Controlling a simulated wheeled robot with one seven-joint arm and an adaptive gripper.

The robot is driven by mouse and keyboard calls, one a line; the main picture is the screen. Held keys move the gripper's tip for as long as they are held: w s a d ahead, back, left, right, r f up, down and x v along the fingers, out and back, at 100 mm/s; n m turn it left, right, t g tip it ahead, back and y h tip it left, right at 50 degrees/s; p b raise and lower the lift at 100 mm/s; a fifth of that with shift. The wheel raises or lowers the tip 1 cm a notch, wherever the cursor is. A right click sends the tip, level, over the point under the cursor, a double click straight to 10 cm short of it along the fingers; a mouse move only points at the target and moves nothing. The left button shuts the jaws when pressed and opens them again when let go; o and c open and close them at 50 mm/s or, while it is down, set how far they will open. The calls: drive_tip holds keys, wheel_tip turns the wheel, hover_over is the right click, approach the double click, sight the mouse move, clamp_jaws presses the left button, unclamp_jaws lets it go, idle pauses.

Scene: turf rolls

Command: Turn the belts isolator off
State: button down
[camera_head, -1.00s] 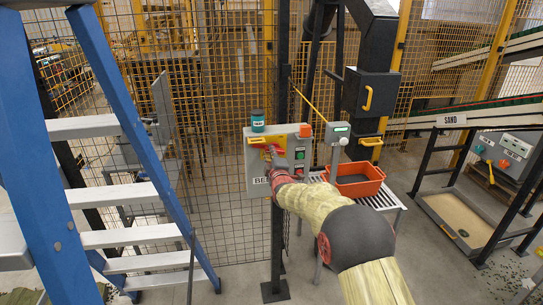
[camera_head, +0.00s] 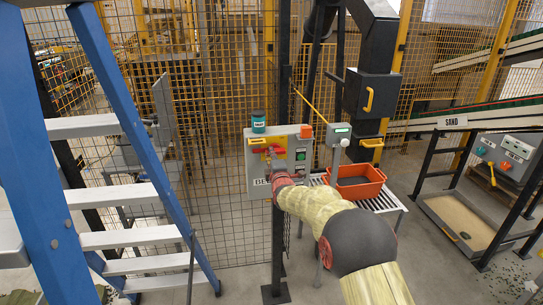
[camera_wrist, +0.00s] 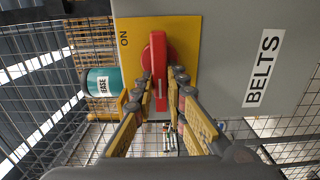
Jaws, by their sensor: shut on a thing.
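The belts isolator box (camera_head: 252,180) is a grey panel on a dark post. It also shows in the wrist view (camera_wrist: 240,35), with its BELTS label (camera_wrist: 263,68). Its red handle (camera_wrist: 158,60) sits on a yellow plate (camera_wrist: 187,30) marked ON at one edge. The handle lies parallel to the BELTS lettering, and it shows as crosswise in the head view (camera_head: 268,149). My gripper (camera_wrist: 162,88) is shut on the handle, a finger on each side. An OFF mark is not visible.
An orange crate (camera_head: 356,186) is beyond. A blue ladder (camera_head: 120,110) stands left, with mesh fencing behind. A SAND station (camera_head: 505,150) is at right.

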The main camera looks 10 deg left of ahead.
drive_tip(key=c, duration=1.8)
unclamp_jaws()
drive_tip(key=v, duration=1.2)
